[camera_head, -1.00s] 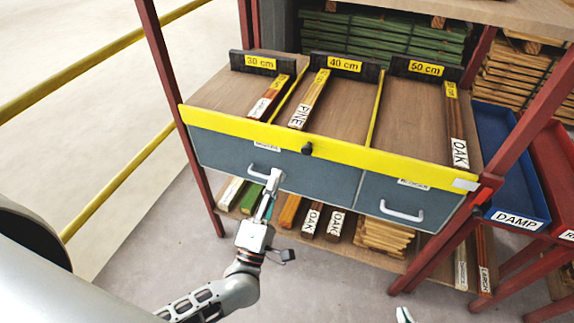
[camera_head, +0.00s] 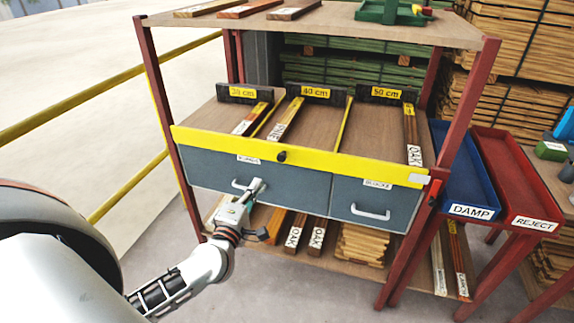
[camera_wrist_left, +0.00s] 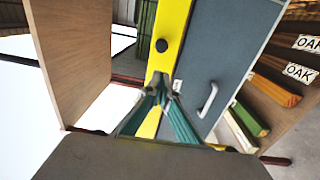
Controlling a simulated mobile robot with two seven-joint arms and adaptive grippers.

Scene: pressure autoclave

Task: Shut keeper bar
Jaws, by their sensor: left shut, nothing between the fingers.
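The keeper bar, a long yellow bar (camera_head: 225,146), runs along the front edge of the sloping shelf, above the drawers. A round black knob (camera_head: 281,156) stands out from its face; the knob (camera_wrist_left: 162,45) also shows in the left wrist view. The bar's right end carries a pale plate (camera_head: 419,178) beside the red post. My left gripper (camera_head: 259,186) is shut and empty, just below the bar and knob, in front of the left drawer handle (camera_head: 238,186). In the wrist view its fingertips (camera_wrist_left: 165,88) appear over the bar, apart from the knob; exact depth is unclear. My right gripper is out of view.
Grey-blue drawers (camera_head: 310,190) lie under the bar; the right one has a white handle (camera_head: 370,213). Labelled wood strips lie in the bays above. Red posts (camera_head: 470,100) frame the rack. Blue (camera_head: 455,175) and red (camera_head: 510,170) trays stand at right. Floor is clear at front left.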

